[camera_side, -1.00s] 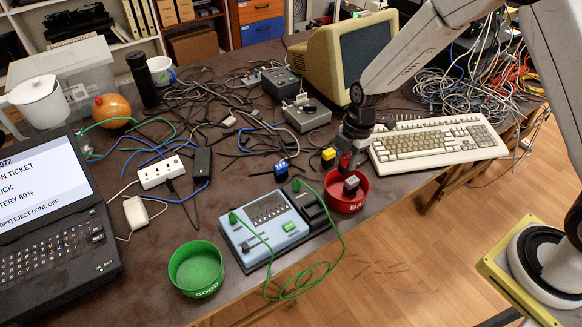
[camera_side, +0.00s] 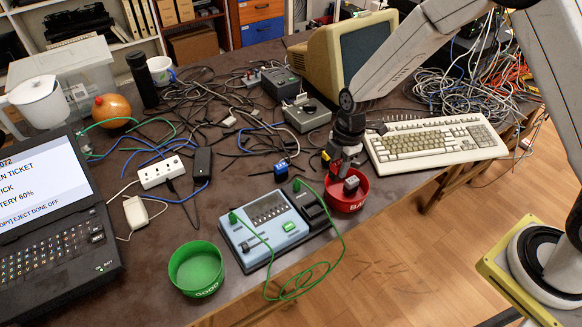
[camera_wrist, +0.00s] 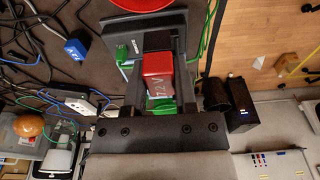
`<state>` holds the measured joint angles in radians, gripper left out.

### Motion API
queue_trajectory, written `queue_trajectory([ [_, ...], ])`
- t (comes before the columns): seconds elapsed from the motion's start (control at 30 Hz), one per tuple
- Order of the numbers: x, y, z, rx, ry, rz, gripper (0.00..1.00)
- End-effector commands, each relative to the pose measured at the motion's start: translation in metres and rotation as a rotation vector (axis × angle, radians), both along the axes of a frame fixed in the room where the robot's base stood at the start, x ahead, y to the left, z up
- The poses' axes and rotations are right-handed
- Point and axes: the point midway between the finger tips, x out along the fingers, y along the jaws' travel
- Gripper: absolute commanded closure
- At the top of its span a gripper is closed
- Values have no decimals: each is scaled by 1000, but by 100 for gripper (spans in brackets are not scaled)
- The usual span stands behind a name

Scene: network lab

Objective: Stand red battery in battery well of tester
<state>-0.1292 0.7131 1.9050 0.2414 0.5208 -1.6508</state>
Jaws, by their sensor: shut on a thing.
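My gripper (camera_wrist: 160,85) is shut on the red battery (camera_wrist: 158,75), marked 7.2 V, seen between its fingers in the wrist view. In the side view the gripper (camera_side: 337,170) is beside the red bowl, to the right of the tester, and the battery is mostly hidden there. The light-blue tester (camera_side: 262,240) stands near the table's front edge, with a black well section (camera_side: 312,208) on its right side. In the wrist view the black section (camera_wrist: 125,40) lies behind the battery, which appears above it. I cannot tell the gap between them.
A red bowl (camera_side: 346,206) holding a grey battery stands right of the tester. A green bowl (camera_side: 197,272) stands at its left. A blue battery (camera_side: 281,172) and a yellow battery (camera_side: 326,157) stand behind. A green cable (camera_side: 335,255) loops over the front edge.

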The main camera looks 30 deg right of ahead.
Motion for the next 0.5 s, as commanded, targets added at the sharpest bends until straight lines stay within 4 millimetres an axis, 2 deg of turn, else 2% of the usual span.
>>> queue_trajectory([
  [0.1, 0, 25, -5, 0, 0, 7, 100],
  [0.3, -3, 56, -11, 0, 0, 3, 100],
  [0.5, -4, 67, -13, 1, -2, 0, 100],
])
